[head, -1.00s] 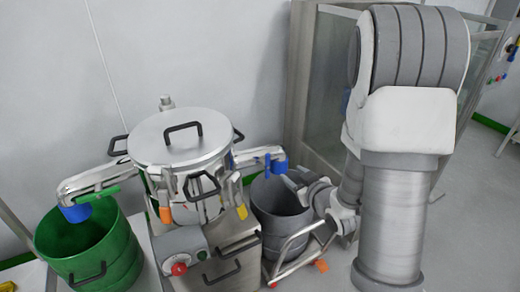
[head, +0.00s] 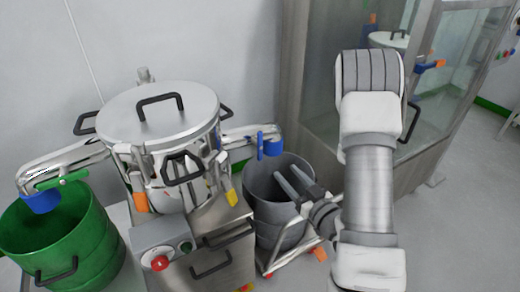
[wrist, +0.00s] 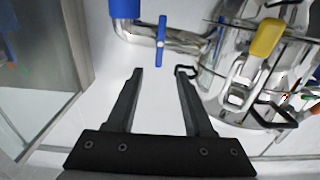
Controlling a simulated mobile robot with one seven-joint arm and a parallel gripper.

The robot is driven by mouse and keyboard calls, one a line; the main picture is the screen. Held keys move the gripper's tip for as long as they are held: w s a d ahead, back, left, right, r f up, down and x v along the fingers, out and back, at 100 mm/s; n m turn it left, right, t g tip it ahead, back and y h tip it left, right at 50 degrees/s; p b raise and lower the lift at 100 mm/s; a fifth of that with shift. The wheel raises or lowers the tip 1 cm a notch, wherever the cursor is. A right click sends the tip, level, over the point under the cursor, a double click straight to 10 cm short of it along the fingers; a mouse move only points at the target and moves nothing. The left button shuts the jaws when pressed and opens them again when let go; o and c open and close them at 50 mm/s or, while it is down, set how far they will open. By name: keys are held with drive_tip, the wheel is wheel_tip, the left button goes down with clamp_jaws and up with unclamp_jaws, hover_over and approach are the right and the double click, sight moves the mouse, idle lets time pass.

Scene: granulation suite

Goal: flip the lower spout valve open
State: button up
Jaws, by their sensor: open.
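A steel sifter (head: 165,125) with a lidded round body has two spouts. The right spout (head: 240,136) ends in a blue collar (head: 272,146) with a blue valve lever (head: 260,146). In the wrist view the blue lever (wrist: 161,38) stands across the spout, just beyond my fingertips, beside the blue collar (wrist: 125,8). The left spout (head: 62,162) has a green lever (head: 62,180) and a blue collar (head: 40,202). My gripper (head: 285,170) is open and empty below and right of the blue lever, apart from it; the wrist view also shows its spread fingers (wrist: 161,72).
A grey bin (head: 268,185) on a wheeled cart stands under the right spout, close below my gripper. A green bin (head: 62,235) stands under the left spout. A glass-panelled steel cabinet (head: 310,75) rises behind my arm.

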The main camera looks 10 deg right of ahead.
sight(261, 145)
drive_tip(key=b+x, duration=0.6)
drive_tip(key=x, duration=1)
drive_tip(key=shift+b, duration=0.3)
drive_tip(key=shift+c, duration=0.2)
clamp_jaws()
